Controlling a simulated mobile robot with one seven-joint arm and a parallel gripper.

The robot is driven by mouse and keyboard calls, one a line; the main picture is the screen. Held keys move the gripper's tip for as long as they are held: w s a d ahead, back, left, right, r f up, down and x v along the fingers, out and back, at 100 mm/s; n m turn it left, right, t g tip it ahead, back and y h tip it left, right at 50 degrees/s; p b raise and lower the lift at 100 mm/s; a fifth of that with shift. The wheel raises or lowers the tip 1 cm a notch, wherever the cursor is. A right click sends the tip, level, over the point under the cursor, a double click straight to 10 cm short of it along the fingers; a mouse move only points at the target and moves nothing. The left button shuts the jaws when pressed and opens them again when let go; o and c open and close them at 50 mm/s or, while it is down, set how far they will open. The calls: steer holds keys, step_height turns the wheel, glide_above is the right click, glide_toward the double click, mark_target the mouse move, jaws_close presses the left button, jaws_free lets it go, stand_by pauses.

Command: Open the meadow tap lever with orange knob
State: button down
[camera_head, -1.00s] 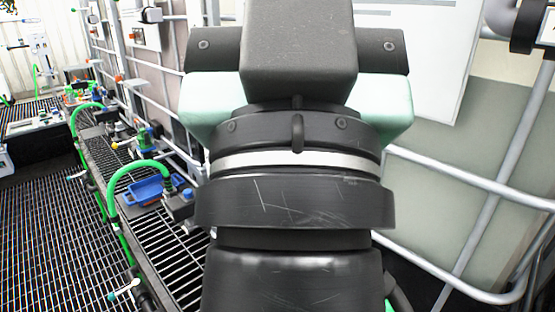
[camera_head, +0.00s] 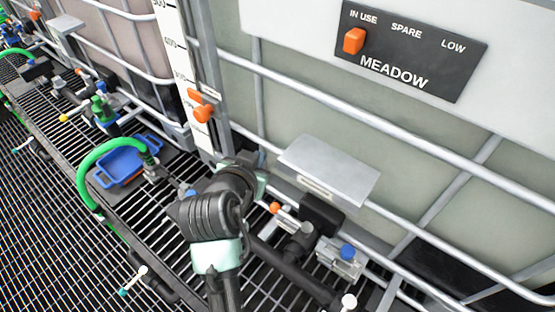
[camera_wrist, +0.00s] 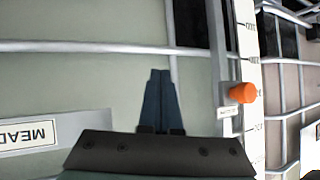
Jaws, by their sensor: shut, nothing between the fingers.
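The meadow tap's lever with its small orange knob (camera_head: 275,208) shows in the head view. It sits low in front of the caged tank, below a grey metal hood (camera_head: 330,168), beside a dark valve body (camera_head: 320,213). My gripper (camera_wrist: 160,85) is shut and empty in the wrist view, its two dark fingers together against the pale tank wall and bars. In the head view my arm's wrist hides most of the gripper, which lies left of and above the orange knob, apart from it as far as I can tell. The lever is not visible in the wrist view.
A MEADOW sign (camera_head: 410,50) has an orange pointer near IN USE. Another orange knob sits on the level gauge (camera_head: 201,105); one also shows in the wrist view (camera_wrist: 241,93). A blue-capped fitting (camera_head: 345,256), tank bars, green hose (camera_head: 92,160) and blue tray (camera_head: 120,168) are nearby.

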mark_target(290, 218)
steer(key=s+d+f+g+h+p, duration=0.1)
steer(key=s+d+f+g, duration=0.15)
steer(key=s+f, duration=0.5)
steer(key=shift+m+g, duration=0.4)
steer(key=shift+g, duration=0.05)
steer(key=x, duration=0.4)
steer(key=a+x, duration=0.1)
steer(key=x, duration=0.3)
steer(key=p+x, duration=0.1)
steer(key=x, duration=0.2)
steer(key=shift+w+f, duration=0.2)
steer(key=shift+w, duration=0.4)
steer(key=shift+a, duration=0.1)
